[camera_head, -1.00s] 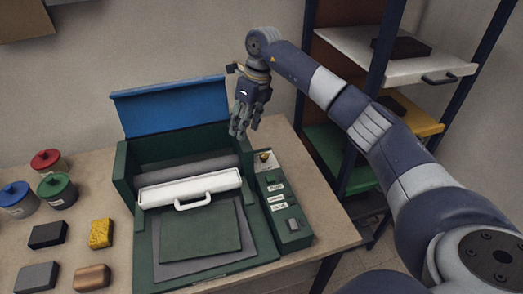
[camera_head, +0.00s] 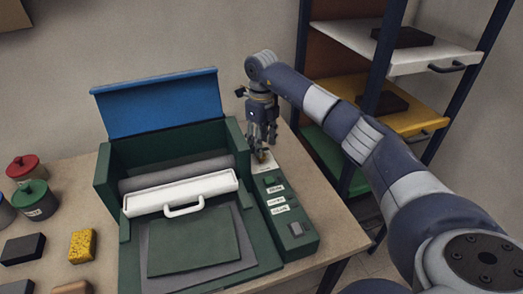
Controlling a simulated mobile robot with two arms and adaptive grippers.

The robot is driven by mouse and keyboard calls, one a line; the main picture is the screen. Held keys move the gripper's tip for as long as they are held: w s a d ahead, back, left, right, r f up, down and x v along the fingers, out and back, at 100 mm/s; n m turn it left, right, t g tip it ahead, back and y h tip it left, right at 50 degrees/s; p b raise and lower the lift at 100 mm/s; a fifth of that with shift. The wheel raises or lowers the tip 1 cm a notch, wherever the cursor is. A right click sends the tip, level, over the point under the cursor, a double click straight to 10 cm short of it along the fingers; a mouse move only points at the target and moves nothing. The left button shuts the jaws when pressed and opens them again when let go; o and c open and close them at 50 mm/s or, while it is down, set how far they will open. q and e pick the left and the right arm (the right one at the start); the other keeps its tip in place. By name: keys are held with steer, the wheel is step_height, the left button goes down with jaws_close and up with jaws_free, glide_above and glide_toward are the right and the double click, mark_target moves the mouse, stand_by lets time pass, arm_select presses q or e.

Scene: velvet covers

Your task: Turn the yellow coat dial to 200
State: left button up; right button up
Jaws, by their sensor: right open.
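The green coating machine (camera_head: 110,215) stands on the table with its blue lid raised. The yellow coat dial (camera_head: 263,157) is at the back of the control panel (camera_head: 298,244) on the machine's right side; it is small and partly hidden by my fingers. My right gripper (camera_head: 260,148) points down over the dial with its fingers open, close around its top. I cannot tell whether they touch it. The dial's pointer and scale are too small to read. My left gripper is out of view.
A white bar with a handle (camera_head: 183,211) lies across the machine. Red-lidded (camera_head: 25,166) and green-lidded (camera_head: 34,197) jars, a yellow sponge (camera_head: 82,246) and dark blocks are at left. A shelf rack (camera_head: 372,75) stands behind my right arm.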

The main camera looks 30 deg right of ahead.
steer(key=shift+f+p, duration=0.45)
steer(key=shift+f, duration=1.85)
steer(key=shift+c, duration=0.2)
steer(key=c, duration=1)
